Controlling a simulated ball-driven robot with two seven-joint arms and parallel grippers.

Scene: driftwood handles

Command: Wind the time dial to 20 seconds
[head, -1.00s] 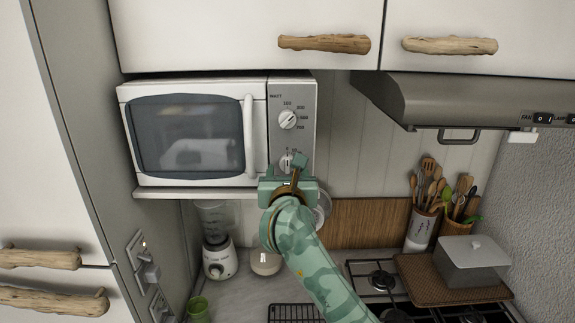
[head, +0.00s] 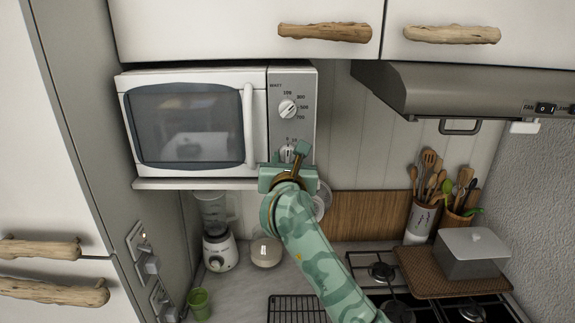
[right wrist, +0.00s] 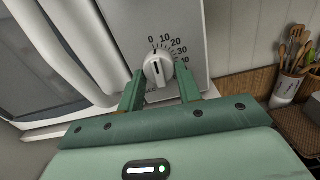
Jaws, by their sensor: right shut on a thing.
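The time dial (right wrist: 157,68) is a pale round knob low on the microwave's grey control panel. In the right wrist view its scale runs 0, 10, 20, 30 and on, around the top and right. A dark mark on the knob points roughly upward, near the 0 to 10 side; its exact setting is hard to read. My right gripper (right wrist: 160,75) is shut on the dial, one green finger on each side. In the head view the dial (head: 287,152) shows just above my right gripper (head: 294,158), which hides its lower part. My left gripper is out of view.
The watt dial (head: 287,109) is above on the same panel. The microwave (head: 190,122) sits on a shelf, its door handle (head: 248,124) left of the panel. A blender (head: 217,245) stands below. The range hood (head: 440,95) is to the right.

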